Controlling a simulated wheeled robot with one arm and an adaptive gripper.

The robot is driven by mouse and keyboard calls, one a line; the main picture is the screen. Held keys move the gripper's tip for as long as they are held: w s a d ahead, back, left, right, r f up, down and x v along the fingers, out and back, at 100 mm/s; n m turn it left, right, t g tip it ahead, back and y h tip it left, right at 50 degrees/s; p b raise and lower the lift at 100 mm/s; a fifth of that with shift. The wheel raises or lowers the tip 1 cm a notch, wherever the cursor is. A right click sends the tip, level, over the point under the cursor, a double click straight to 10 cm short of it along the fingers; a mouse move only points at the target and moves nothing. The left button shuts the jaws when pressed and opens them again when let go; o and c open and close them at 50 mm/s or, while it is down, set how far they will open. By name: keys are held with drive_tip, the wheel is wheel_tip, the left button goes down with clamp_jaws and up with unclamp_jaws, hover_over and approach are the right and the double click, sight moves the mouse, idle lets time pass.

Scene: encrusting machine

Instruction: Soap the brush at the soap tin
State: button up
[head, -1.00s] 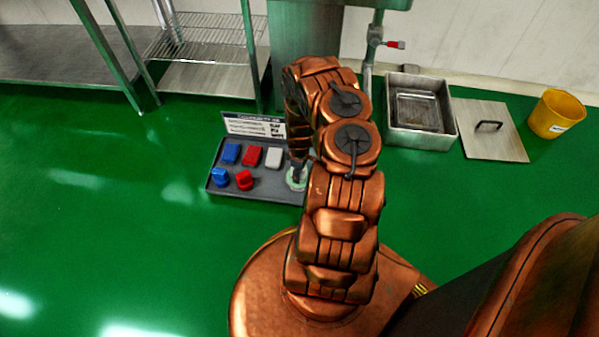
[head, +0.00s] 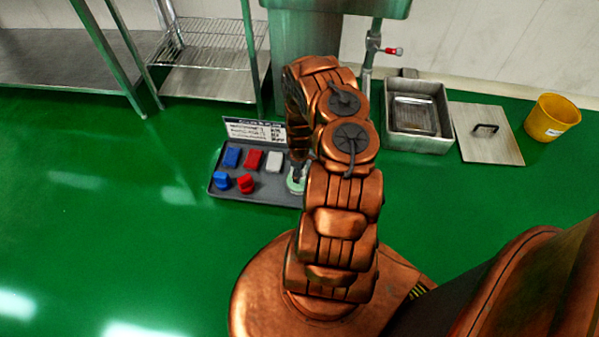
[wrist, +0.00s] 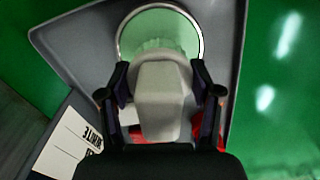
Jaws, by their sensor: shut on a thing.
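My gripper (wrist: 160,78) is shut on a whitish-grey brush (wrist: 160,100) in the wrist view. The round soap tin (wrist: 203,45) with pale green soap is just beyond the brush, with a thin metal rim. The brush's pale bristle end overlaps the near part of the green soap; whether it touches cannot be told. In the head view the soap tin (head: 295,184) stands at the right end of the grey tray (head: 250,193), partly hidden by my arm. The gripper there is mostly hidden behind my arm links.
The tray also holds a blue block (head: 231,157), a red block (head: 253,160), a white block (head: 274,161), a blue piece (head: 221,182) and a red piece (head: 246,184). A sign (head: 255,132) stands behind. A metal basin (head: 418,145), lid (head: 485,148) and yellow bucket (head: 551,117) are right.

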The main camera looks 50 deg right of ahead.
drive_tip(key=shift+r+p, duration=1.95)
drive_tip(key=shift+r, duration=0.05)
